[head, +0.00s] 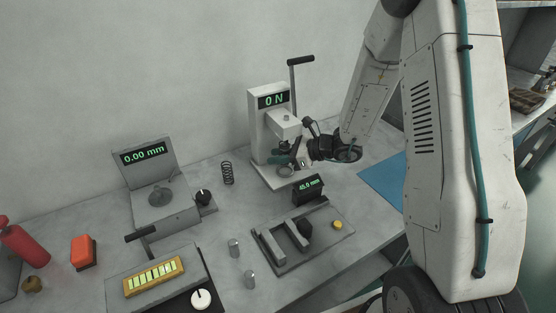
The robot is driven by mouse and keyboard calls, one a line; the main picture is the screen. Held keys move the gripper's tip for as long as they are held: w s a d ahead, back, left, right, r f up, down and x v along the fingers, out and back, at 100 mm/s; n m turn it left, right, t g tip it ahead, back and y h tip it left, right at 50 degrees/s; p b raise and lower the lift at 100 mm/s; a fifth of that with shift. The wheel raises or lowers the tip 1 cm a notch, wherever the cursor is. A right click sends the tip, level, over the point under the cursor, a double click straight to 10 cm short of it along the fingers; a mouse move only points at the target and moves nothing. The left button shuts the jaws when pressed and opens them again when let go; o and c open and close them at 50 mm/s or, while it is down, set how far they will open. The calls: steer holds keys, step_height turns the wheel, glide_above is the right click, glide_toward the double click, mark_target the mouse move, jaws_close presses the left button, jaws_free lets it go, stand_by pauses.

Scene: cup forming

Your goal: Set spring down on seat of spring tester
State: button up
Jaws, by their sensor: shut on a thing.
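The spring tester (268,110) is a pale upright stand with a lever on top and a green display reading 0 N. Its round seat (286,171) sits low on the base plate, under the head. My gripper (284,158) reaches in from the right, between the tester's head and the seat. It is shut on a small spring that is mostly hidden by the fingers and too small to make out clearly. I cannot tell whether the held spring touches the seat. Another dark coil spring (227,173) stands upright on the table, left of the tester.
A gauge reading 0.00 mm (160,190) stands at left. A fixture (285,250) with a 45.0 mm display is in front of the tester. Two metal cylinders (234,248), a yellow-framed block (154,277) and an orange block (84,252) lie nearby. A blue mat (385,182) is right.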

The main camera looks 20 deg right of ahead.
mark_target(280, 170)
steer(key=shift+d+f, duration=0.15)
steer(key=shift+f, duration=0.7)
steer(key=shift+d+f, duration=0.15)
steer(key=shift+f, duration=0.65)
steer(key=shift+f, duration=0.1)
steer(key=o, duration=0.9)
steer(key=shift+o, duration=0.2)
